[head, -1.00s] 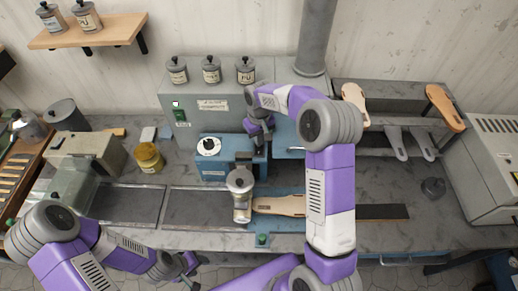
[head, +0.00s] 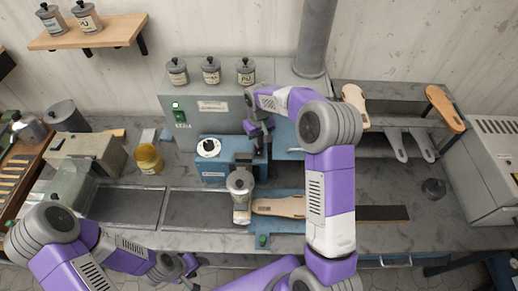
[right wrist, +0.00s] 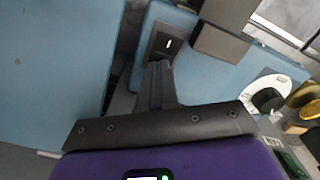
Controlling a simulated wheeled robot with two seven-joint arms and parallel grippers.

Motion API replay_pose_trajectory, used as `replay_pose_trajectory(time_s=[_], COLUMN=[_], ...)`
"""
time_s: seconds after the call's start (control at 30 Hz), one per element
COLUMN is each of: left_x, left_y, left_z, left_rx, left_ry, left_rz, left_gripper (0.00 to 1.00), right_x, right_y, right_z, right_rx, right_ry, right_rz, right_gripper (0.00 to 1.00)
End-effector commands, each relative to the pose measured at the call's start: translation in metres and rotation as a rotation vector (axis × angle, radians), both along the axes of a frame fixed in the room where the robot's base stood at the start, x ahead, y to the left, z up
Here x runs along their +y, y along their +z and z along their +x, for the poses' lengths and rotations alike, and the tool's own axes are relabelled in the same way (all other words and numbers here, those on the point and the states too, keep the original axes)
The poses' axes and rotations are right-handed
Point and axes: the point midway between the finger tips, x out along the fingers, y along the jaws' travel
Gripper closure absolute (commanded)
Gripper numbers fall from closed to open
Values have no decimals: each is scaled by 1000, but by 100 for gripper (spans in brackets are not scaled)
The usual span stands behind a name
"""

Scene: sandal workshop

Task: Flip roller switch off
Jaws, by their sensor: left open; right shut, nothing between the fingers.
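The blue roller machine (head: 222,177) stands mid-bench with a white dial on top and a pale roller (head: 240,183) in front. In the right wrist view a dark switch plate (right wrist: 160,44) with a small white mark sits on a blue panel. My right gripper (head: 258,146) is shut and empty at the machine's upper right. Its fingertips (right wrist: 158,68) reach the plate's lower edge in the right wrist view; I cannot tell whether they touch. The switch is not clear in the head view. My left gripper (head: 187,267) is open at the bench's front edge, away from the machine.
A tan sole (head: 280,207) lies right of the roller. A green button (head: 262,241) is on the front plate. A grey cabinet (head: 225,110) with jars on it stands behind. A yellow jar (head: 148,158) is at left. My right arm covers part of the bench.

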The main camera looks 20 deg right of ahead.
Motion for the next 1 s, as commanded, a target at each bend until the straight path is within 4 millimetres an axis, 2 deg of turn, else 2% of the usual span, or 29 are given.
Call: replay_pose_trajectory(time_s=[0.1,0.7,1.0], left_x=[0,0,0], left_y=[10,43,43], left_z=[0,0,0], left_rx=[0,0,0], left_ry=[0,0,0], left_rz=[0,0,0], left_gripper=[48,48,48], right_x=[0,0,0], right_y=[13,61,61], right_z=[0,0,0], right_rx=[-2,-2,-1], right_ry=[0,0,0], right_rz=[0,0,0], right_gripper=[100,100,100])
